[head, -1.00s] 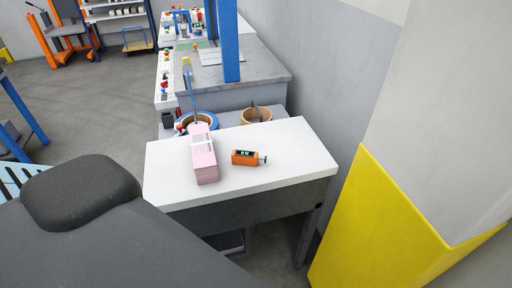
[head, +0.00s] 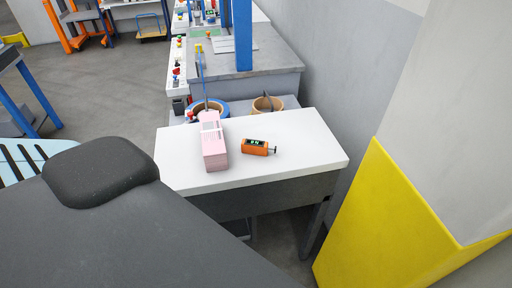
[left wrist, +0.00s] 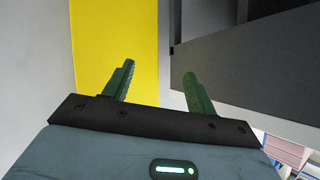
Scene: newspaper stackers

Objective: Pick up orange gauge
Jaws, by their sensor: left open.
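The orange gauge (head: 256,149) lies on its side on the white tabletop (head: 300,158) in the head view. It has a dark display and a small dark tip pointing right. My left gripper (left wrist: 158,70) shows in the left wrist view, with its two green fingers apart and nothing between them. It faces a yellow panel and a dark grey surface, and the gauge does not show there. Neither gripper shows in the head view.
A yellow-painted pillar (head: 385,220) is close on the right. The table's right part is clear.

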